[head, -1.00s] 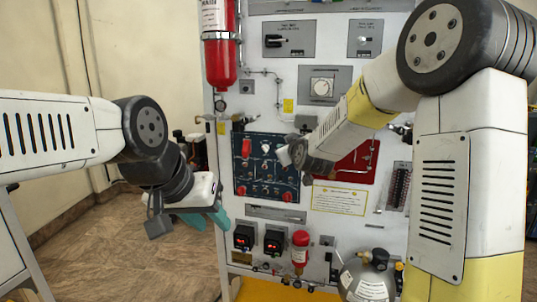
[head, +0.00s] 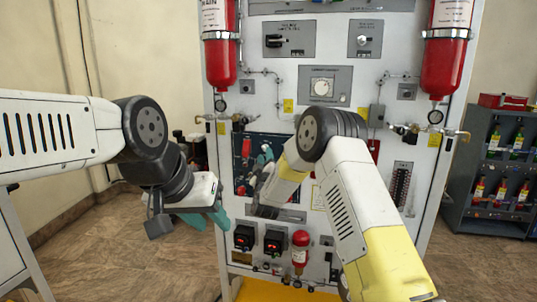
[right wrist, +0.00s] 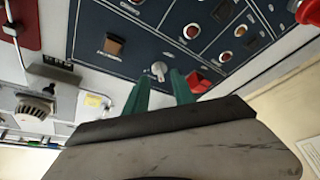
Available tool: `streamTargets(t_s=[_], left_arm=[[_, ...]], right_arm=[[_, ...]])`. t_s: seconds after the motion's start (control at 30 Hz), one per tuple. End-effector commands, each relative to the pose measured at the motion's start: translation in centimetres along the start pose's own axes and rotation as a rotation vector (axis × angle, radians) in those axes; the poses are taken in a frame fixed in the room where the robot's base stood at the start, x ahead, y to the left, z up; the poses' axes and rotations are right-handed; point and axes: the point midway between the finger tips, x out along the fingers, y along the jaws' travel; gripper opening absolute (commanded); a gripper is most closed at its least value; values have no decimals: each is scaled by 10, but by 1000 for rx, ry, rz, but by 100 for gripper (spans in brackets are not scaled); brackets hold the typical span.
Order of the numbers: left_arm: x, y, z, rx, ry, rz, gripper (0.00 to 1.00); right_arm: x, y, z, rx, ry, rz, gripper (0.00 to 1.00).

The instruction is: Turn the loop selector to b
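A small white selector knob (right wrist: 158,70) stands on the dark blue panel (right wrist: 125,20) in the right wrist view. I take it for the loop selector, but its markings are too small to read. My right gripper (right wrist: 159,92) is open, its two green fingers apart, with the knob just beyond and between the fingertips. I cannot tell whether they touch it. In the head view my right gripper (head: 264,157) is in front of the blue panel (head: 258,140) and hides the knob. My left gripper (head: 206,220) hangs open and empty at the left, away from the panel.
A red switch cover (right wrist: 200,82) sits close beside the right finger in the right wrist view. A brown square switch (right wrist: 115,46) is to the left. Two red cylinders (head: 219,50) (head: 448,50) flank the board; a dark shelf (head: 500,175) stands right.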

Motion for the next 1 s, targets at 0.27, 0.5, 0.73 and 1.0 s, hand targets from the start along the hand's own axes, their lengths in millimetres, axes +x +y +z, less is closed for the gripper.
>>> streamTargets(t_s=[0.27,0.5,0.73,1.0], left_arm=[[0,0,0,0,0,0,36],[0,0,0,0,0,0,36],[0,0,0,0,0,0,36],[0,0,0,0,0,0,36]], right_arm=[[26,0,0,0,0,-1,31],[27,0,0,0,0,-2,31],[27,0,0,0,0,-2,0],[27,0,0,7,0,1,0]])
